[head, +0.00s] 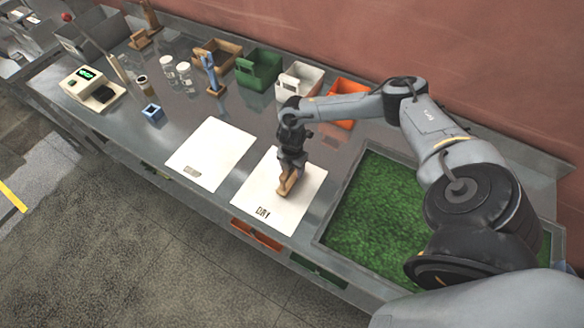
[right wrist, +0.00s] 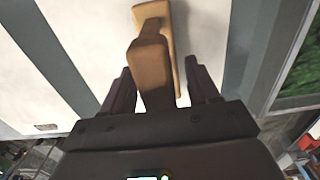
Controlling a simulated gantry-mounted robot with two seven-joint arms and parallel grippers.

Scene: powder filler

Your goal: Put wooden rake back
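The wooden rake (head: 287,182) lies on the right white sheet, partly hidden in the head view by my right gripper (head: 291,162). In the right wrist view the rake (right wrist: 152,62) shows a light wooden bar and a brown handle that runs toward my palm. The two dark fingers of the right gripper (right wrist: 160,92) stand on either side of the handle, with a gap visible on both sides. A wooden stand (head: 141,40) with an upright wooden piece is at the far back left; I cannot tell if it belongs to the rake. My left gripper is not in view.
A second white sheet (head: 210,154) lies to the left. Behind stand a blue tool on a wooden stand (head: 211,72), jars (head: 184,74), a scale (head: 92,86), and wooden, green (head: 259,69), white and orange bins. A green-filled tray (head: 372,205) is at right.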

